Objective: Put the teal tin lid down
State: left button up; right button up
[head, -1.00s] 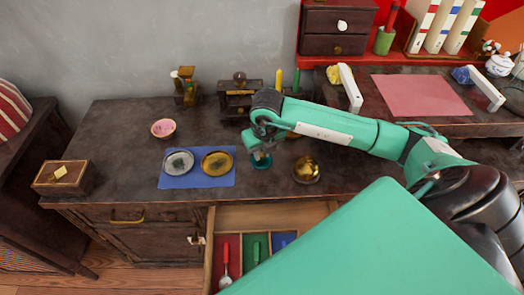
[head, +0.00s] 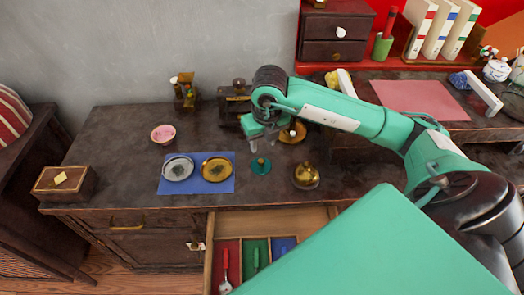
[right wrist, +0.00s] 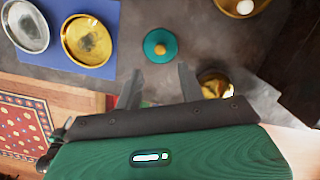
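The teal tin lid (head: 261,166), round with a yellow knob, lies flat on the dark cabinet top, between the blue mat and a brass dome. It also shows whole in the right wrist view (right wrist: 155,51). My right gripper (head: 263,145) is above and behind the lid in the head view, apart from it. In the right wrist view its two fingers (right wrist: 160,70) are spread with nothing between them. My left gripper is in neither view.
The blue mat (head: 211,188) holds a silver dish (head: 177,168) and a gold dish (head: 216,169). The brass dome (head: 305,177) stands right of the lid. An open drawer (head: 282,218) with coloured compartments juts out below. A pink bowl (head: 163,134) stands farther left.

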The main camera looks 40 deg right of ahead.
jog(key=r, duration=0.3)
jog(key=shift+s+r, duration=0.25)
jog(key=shift+r, duration=0.15)
